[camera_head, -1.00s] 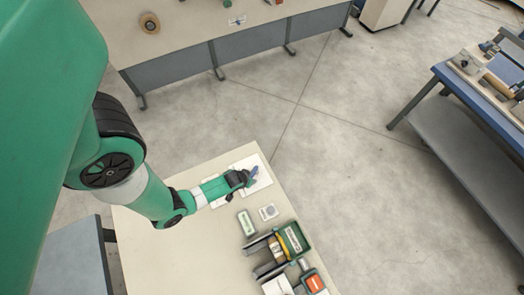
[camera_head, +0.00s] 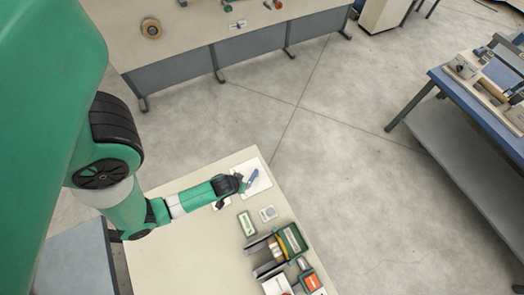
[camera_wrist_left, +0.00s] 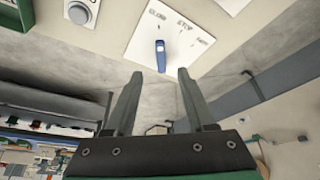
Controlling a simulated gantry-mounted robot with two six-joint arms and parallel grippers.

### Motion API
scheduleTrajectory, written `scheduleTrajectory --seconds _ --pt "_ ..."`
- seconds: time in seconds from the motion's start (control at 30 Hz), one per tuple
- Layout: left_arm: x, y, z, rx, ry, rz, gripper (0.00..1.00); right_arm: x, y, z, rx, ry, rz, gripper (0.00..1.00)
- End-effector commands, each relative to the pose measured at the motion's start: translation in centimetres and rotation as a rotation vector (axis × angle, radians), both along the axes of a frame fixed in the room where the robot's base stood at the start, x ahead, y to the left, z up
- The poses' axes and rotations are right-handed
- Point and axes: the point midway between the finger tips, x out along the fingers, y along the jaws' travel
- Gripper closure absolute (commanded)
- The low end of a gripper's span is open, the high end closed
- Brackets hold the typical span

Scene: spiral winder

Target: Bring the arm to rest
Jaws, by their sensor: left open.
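My left gripper (camera_head: 241,180) is over the table beside a white panel (camera_head: 262,182) with a small blue lever-like piece (camera_head: 252,177) on it. In the left wrist view the gripper (camera_wrist_left: 160,74) is open, its two dark fingers apart with nothing between them. The blue piece (camera_wrist_left: 160,55) shows just beyond the fingertips, apart from them, on the white panel (camera_wrist_left: 145,42) with small dark lettering. My right gripper is not in view.
A long bench (camera_head: 190,35) stands behind. A blue-topped bench (camera_head: 480,85) is at the right. Floor between is clear.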

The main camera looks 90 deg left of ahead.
Motion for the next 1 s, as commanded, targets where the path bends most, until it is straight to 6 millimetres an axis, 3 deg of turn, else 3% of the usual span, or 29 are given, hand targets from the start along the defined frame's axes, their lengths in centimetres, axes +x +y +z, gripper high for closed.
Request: scheduleTrajectory --seconds 0.37,0.47,0.57,0.67,0.8,0.87,1.0 --pt "0.1 0.0 0.0 0.000 -0.001 -0.004 0.45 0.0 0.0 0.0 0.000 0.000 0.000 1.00" --pt "1.8 0.2 0.6 0.012 -0.025 -0.032 0.45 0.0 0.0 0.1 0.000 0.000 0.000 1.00" --pt "6.7 1.3 2.6 0.045 -0.099 -0.075 0.45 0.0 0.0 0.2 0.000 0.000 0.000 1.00" --pt "13.6 2.4 6.6 0.093 -0.226 -0.124 0.45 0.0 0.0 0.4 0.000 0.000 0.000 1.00" --pt "23.4 2.6 14.7 0.152 -0.440 -0.191 0.45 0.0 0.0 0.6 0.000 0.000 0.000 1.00" --pt "27.0 2.2 18.7 0.174 -0.534 -0.221 0.45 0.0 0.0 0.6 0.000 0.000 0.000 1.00" --pt "33.9 0.4 29.0 0.224 -0.756 -0.299 0.45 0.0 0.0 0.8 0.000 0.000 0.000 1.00"
